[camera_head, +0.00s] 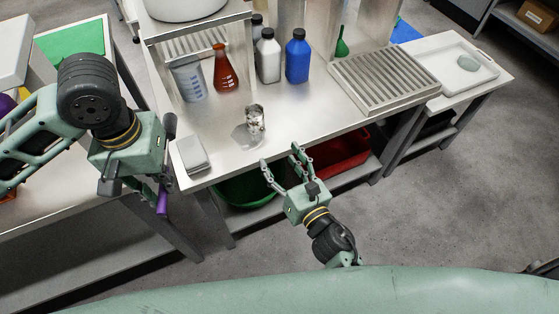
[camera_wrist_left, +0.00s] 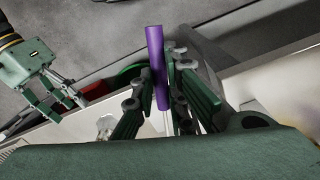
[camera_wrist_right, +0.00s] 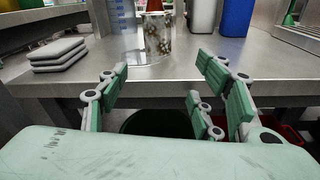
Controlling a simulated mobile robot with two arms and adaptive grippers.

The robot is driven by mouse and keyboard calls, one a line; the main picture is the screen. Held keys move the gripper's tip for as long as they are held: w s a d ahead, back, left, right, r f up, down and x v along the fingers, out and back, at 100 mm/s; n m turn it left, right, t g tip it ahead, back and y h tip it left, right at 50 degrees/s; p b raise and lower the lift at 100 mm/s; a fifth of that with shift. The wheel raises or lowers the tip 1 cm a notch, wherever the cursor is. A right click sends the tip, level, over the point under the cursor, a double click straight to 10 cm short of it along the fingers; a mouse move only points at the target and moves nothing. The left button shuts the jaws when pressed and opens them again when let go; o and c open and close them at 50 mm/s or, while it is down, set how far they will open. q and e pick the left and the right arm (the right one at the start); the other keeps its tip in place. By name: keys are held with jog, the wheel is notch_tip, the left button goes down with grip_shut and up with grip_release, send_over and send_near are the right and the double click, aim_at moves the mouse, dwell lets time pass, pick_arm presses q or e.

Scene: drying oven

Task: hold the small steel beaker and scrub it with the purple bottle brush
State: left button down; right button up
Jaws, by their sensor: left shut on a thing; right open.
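The small steel beaker (camera_head: 255,122) stands upright near the front edge of the steel table, its wall speckled with brown marks. It also shows in the right wrist view (camera_wrist_right: 158,36). My right gripper (camera_head: 279,158) is open and empty just in front of the table edge, short of the beaker and pointing toward it. My left gripper (camera_head: 158,185) is shut on the purple bottle brush (camera_head: 162,199), left of the table's corner. In the left wrist view a purple length of the brush (camera_wrist_left: 157,60) sticks out between the fingers; its other end is hidden.
Stacked grey pads (camera_head: 193,154) lie on the table's front left corner. Behind the beaker stand a clear plastic beaker (camera_head: 188,80), a red flask (camera_head: 224,72), a white bottle (camera_head: 267,58) and a blue bottle (camera_head: 298,58). A slatted steel rack (camera_head: 384,80) is right. Green and red bins (camera_head: 343,151) sit below.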

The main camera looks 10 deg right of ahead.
aim_at(259, 124)
pick_arm(q)
jog(key=shift+r, duration=0.15)
pick_arm(e)
jog(key=w+a, duration=0.1)
jog(key=w, duration=0.2)
jog(key=w+a+r+n, duration=0.1)
jog(key=w+a, duration=0.1)
jog(key=w, duration=0.2)
jog(key=w+a+r+n, duration=0.1)
jog(key=w, duration=0.3)
jog(key=shift+w+a+r+t, duration=0.2)
jog(key=shift+a+r+t, duration=0.05)
jog(key=shift+a+t, duration=0.05)
pick_arm(q)
jog(key=w+d+r+m, duration=0.1)
jog(key=w+d+m, duration=0.3)
jog(key=w+m, duration=0.3)
jog(key=w+d+r+m, duration=0.2)
jog(key=w+d+m, duration=0.2)
jog(key=w, duration=0.6)
jog(key=w+d+r+m, duration=0.1)
jog(key=w+d+m, duration=0.3)
jog(key=w+m, duration=0.4)
jog(key=shift+w+d+r+m, duration=0.15)
jog(key=shift+d+r+m, duration=0.15)
jog(key=shift+m, duration=0.5)
pick_arm(e)
jog(key=c, duration=1.4)
pick_arm(q)
jog(key=shift+f, duration=0.1)
